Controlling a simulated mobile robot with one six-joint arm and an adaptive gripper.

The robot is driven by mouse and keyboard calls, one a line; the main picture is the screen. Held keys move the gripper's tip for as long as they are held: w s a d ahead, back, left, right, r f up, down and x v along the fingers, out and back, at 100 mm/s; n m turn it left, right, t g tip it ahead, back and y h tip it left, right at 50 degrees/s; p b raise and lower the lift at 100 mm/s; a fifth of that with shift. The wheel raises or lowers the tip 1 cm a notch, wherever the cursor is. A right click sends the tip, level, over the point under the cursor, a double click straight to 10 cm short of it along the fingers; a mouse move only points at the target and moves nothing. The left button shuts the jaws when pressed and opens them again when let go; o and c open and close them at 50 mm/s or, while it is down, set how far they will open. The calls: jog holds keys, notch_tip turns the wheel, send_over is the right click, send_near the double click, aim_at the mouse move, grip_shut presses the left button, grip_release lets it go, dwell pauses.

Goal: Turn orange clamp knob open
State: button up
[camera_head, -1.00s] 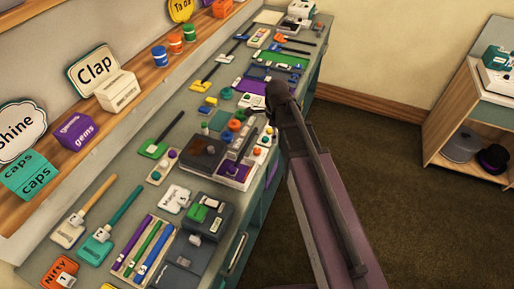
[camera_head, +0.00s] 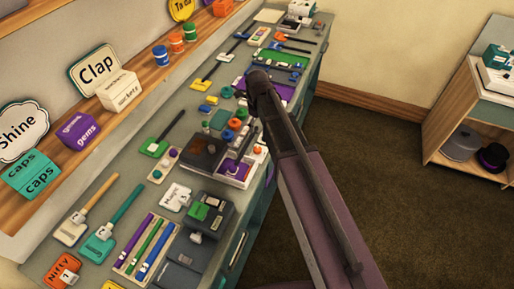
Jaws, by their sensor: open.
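A round orange-red knob-like piece (camera_head: 234,123) sits among small parts on the middle of the long counter, left of my arm. It may be the orange clamp knob; its clamp and how far it is turned are too small to tell. My gripper (camera_head: 245,95) is at the far end of my arm, above the counter and a little beyond the orange-red piece. It is open and apart from that piece. The dark wrist hides most of the gripper and part of the counter below.
The floor (camera_head: 420,220) at right is clear.

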aim_at(257, 148)
jog(key=shift+f, duration=0.15)
notch_tip(257, 148, down, 14)
jog(key=b, duration=1.3)
jog(key=shift+r+b, duration=0.25)
jog(key=shift+b, duration=0.15)
grip_shut()
